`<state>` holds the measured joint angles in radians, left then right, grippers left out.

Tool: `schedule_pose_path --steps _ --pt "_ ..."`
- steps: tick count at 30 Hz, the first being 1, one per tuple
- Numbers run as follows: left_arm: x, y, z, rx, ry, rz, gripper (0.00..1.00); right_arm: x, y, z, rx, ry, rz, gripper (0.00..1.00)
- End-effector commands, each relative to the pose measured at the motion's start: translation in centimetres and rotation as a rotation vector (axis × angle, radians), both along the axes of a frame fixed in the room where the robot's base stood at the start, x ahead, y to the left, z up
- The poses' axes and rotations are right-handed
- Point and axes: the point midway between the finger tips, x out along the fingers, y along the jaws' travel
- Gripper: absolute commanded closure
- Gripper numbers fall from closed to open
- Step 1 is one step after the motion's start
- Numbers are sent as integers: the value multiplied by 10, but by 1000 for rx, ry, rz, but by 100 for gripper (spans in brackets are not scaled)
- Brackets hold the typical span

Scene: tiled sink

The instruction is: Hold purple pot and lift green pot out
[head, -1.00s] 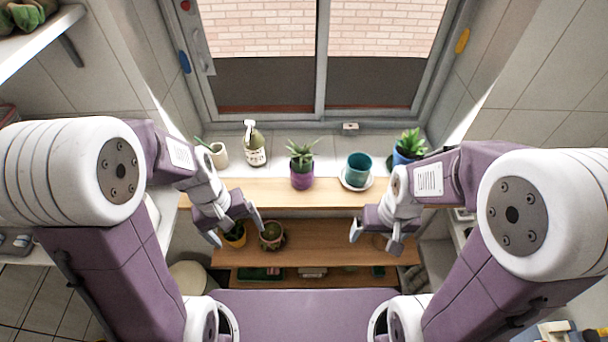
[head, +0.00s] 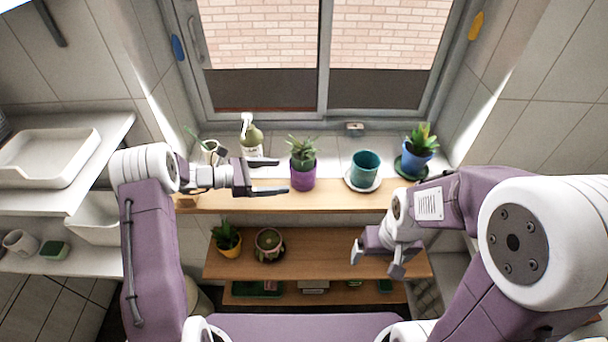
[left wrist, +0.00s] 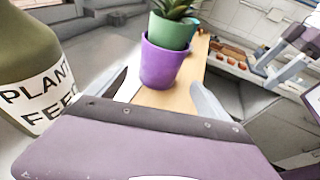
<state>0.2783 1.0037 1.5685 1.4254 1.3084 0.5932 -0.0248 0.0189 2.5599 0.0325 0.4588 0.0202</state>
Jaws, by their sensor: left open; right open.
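The purple pot (head: 303,179) stands upright on the wooden window shelf with a spiky plant in it. In the left wrist view the purple pot (left wrist: 165,65) has a green pot (left wrist: 173,30) nested inside, its upper part showing above the purple rim and its lower part hidden. The plant (left wrist: 175,8) grows from the green pot. My left gripper (head: 280,176) is open just left of the purple pot, its fingers pointing at it, apart from it. My right gripper (head: 377,261) is open and empty, lower and to the right, in front of the lower shelf.
A teal pot (head: 365,166) on a white saucer and a blue pot (head: 417,158) stand right of the purple pot. Potted plants sit on the lower shelf (head: 320,245).

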Motion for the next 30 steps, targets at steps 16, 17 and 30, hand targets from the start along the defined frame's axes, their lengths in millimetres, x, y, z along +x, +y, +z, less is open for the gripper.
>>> schedule_pose_path --steps 16,17,30 --pt "21 -69 -24 1 0 -2 9 0 0 -26 0 0 0 8" --pt "21 -70 -24 1 0 -1 9 0 0 -26 0 0 0 8" --pt "21 -71 -23 2 0 -1 53 0 0 -26 0 0 0 8"
